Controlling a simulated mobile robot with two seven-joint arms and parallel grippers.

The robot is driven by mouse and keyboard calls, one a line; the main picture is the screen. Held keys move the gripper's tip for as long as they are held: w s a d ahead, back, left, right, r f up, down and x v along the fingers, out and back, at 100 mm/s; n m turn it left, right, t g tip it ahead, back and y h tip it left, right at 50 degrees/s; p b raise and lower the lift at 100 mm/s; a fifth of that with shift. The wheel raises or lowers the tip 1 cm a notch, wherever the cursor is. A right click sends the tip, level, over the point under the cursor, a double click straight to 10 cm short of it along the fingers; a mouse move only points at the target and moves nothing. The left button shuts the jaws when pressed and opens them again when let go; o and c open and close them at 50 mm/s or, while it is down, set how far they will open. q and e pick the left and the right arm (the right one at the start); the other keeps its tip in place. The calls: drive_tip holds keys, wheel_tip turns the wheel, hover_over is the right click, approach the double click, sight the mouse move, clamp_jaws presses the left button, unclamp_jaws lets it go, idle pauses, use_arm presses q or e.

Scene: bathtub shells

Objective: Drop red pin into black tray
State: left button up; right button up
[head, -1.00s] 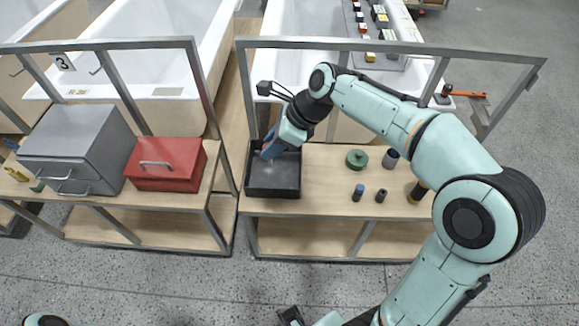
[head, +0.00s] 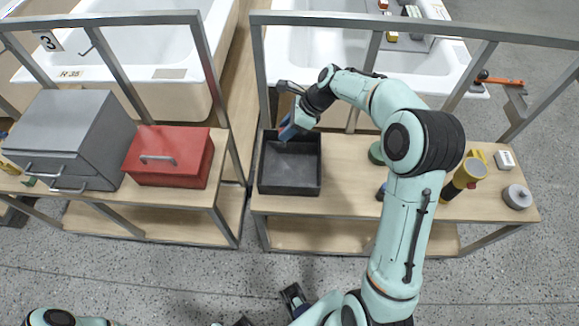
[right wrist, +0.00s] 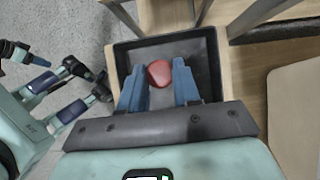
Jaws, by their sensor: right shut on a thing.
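My right gripper (head: 286,134) is over the back part of the black tray (head: 290,188). In the right wrist view its two blue fingers (right wrist: 160,88) are shut on the red pin (right wrist: 159,73), whose rounded red end shows between the tips. The pin's lower part is hidden by the fingers. The black floor of the tray (right wrist: 203,54) shows behind the pin. In the head view the pin is hidden by the gripper, and the visible tray floor is empty. Some dark and blue parts of mine show at the left of the wrist view; I cannot make out my left gripper's jaws.
The tray stands on a wooden bench, under a grey metal frame (head: 420,22). A red toolbox (head: 170,168) and a grey box (head: 72,135) stand on the left bench. A yellow-black flashlight (head: 466,174) and a round grey tin (head: 517,197) stand at the right.

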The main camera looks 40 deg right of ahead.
use_arm(q)
wheel_tip(320, 180, down, 6)
drive_tip(key=w+b, duration=0.1)
drive_tip(key=b, duration=0.6)
drive_tip(key=shift+f+t, duration=0.25)
drive_tip(key=shift+t, duration=0.15)
use_arm(e)
wheel_tip(320, 180, down, 10)
drive_tip(key=d, duration=0.2)
drive_tip(key=shift+d+f, duration=0.2)
drive_tip(key=shift+d, duration=0.15)
drive_tip(key=shift+w, duration=0.1)
drive_tip(key=o, duration=1.1)
use_arm(q)
drive_tip(key=shift+s+r+p, duration=0.25)
drive_tip(key=shift+r+p, duration=0.25)
drive_tip(key=shift+p, duration=0.1)
drive_tip(key=shift+s+r+p, duration=0.2)
drive_tip(key=shift+r+p, duration=0.25)
drive_tip(key=shift+p, duration=0.15)
use_arm(e)
drive_tip(key=v, duration=1.3)
drive_tip(key=shift+r, duration=0.15)
